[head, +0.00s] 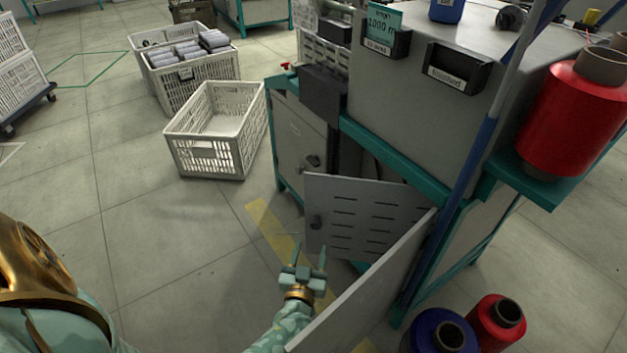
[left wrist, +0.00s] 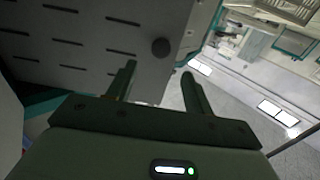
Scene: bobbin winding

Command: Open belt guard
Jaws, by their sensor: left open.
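The belt guard appears to be the grey slotted panel (head: 370,212) low on the machine's side, with a dark knob (head: 316,222) near its left edge. It stands out at an angle from the teal frame, with a dark gap above it. My left gripper (head: 310,248) is open and empty, just below the knob in the head view. In the left wrist view the slotted panel (left wrist: 90,40) fills the upper left. Its round knob (left wrist: 160,47) shows beyond and between the two fingertips (left wrist: 159,72), and no contact is visible. My right gripper is out of view.
A plain grey panel (head: 365,285) stands out close right of my left forearm. A closed cabinet door (head: 298,140) is left of the gap. An empty white crate (head: 215,130) stands on the floor. Red and blue spools (head: 437,335) are at bottom right.

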